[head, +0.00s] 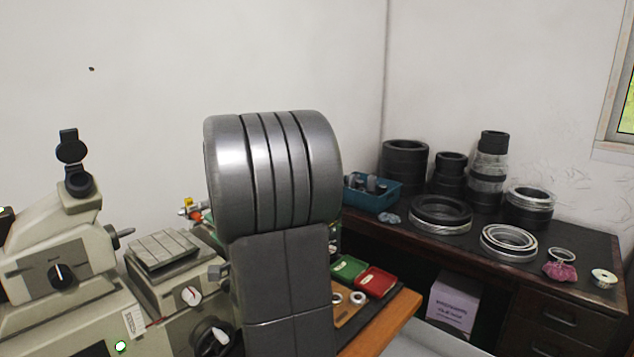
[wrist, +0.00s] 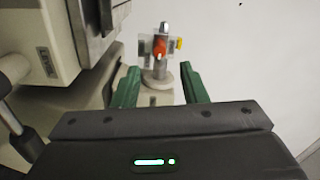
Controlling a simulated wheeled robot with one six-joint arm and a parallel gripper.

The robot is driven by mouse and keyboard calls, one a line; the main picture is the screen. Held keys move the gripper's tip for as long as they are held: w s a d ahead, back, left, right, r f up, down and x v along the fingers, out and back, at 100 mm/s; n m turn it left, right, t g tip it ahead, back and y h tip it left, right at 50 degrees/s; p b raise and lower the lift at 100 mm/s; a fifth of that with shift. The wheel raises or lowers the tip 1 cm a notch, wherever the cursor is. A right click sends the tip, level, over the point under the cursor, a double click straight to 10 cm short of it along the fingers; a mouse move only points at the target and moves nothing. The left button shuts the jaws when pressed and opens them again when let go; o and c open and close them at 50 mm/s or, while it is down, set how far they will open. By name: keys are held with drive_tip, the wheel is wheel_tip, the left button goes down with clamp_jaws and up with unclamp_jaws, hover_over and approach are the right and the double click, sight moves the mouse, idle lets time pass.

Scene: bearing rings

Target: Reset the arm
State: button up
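My gripper (wrist: 160,88) shows in the wrist view with its two green fingers spread apart. The space between the fingers is empty. Beyond the fingertips stands a small grey post with an orange knob (wrist: 160,52), apart from the gripper. In the head view, a large grey cylindrical joint of my arm fills the middle and hides part of the bench behind it. My gripper's fingers are not clearly seen in the head view.
A beige machine (head: 60,275) stands at the left. On the bench (head: 385,325) lie a green tray (head: 348,268), a red tray (head: 375,281) and two small rings (head: 357,298). The dark desk (head: 570,240) at right holds black cylinders, bearing rings (head: 509,241) and a blue bin (head: 370,199).

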sight(200, 220)
drive_tip(key=p+x, duration=0.1)
drive_tip(key=x, duration=0.6)
drive_tip(key=shift+a+p, duration=0.1)
drive_tip(key=shift+p, duration=0.2)
drive_tip(key=shift+f+n+b, duration=0.25)
drive_tip(key=shift+n+b, duration=0.2)
drive_tip(key=shift+n, duration=0.05)
drive_tip(key=shift+s+d+r+n+b, duration=0.2)
drive_tip(key=shift+d+n+b, duration=0.15)
drive_tip(key=shift+n, duration=0.55)
drive_tip(key=shift+a+f+n+b, duration=0.15)
drive_tip(key=shift+n+b, duration=0.25)
drive_tip(key=shift+n, duration=0.5)
drive_tip(key=n+b, duration=0.2)
drive_tip(key=n, duration=0.2)
drive_tip(key=shift+n, duration=0.4)
drive_tip(key=n+b, duration=0.4)
drive_tip(key=n, duration=0.1)
drive_tip(key=n+b, duration=0.2)
drive_tip(key=shift+n, duration=0.3)
drive_tip(key=shift+r+n+b, duration=0.2)
drive_tip(key=shift+n+b, duration=0.25)
drive_tip(key=shift+n, duration=0.15)
